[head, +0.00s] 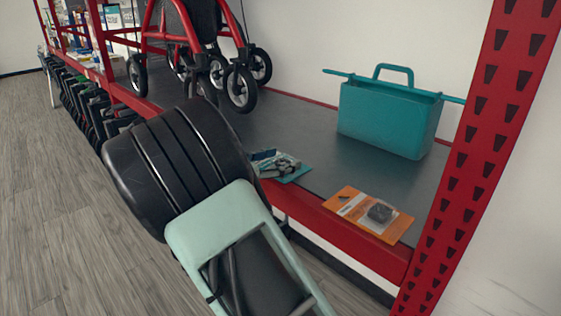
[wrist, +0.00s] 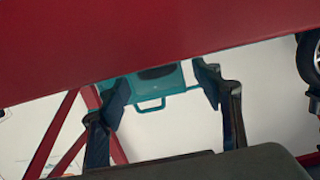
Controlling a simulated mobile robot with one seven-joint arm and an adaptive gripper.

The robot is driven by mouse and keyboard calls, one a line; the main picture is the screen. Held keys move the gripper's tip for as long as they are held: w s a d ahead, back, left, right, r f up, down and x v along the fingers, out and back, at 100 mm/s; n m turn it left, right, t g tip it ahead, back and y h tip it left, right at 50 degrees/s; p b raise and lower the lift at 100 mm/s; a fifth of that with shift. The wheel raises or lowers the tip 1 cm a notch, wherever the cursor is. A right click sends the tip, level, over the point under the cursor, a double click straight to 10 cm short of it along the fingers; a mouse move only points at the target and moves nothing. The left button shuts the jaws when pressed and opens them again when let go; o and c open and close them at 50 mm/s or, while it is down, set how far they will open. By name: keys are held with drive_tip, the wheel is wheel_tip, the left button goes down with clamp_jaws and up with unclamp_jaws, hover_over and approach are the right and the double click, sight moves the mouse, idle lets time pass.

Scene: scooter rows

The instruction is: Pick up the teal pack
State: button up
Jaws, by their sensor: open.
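The teal pack (head: 293,173) is a flat teal card with grey and dark parts on it. It lies on the dark shelf near the front edge in the head view, partly hidden at its left by my arm. I cannot make it out in the wrist view. My gripper (wrist: 165,86) shows in the wrist view with its two dark fingers apart and nothing held between them. In the head view my arm hides the fingers. The wrist view looks upside down, with the red shelf edge (wrist: 130,40) across it.
A teal bag (head: 385,120) with a handle stands farther back on the shelf (head: 310,125); it also shows beyond my fingers (wrist: 178,82). An orange pack (head: 370,213) lies right of the teal pack. A red upright (head: 480,150) bounds the right. A wheeled walker (head: 200,45) stands left.

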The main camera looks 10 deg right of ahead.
drive_tip(key=shift+w+d+f, duration=0.1)
drive_tip(key=shift+w+d, duration=0.25)
drive_tip(key=shift+d, duration=0.15)
drive_tip(key=shift+c, duration=0.4)
drive_tip(key=c, duration=1.2)
drive_tip(key=shift+o, duration=0.2)
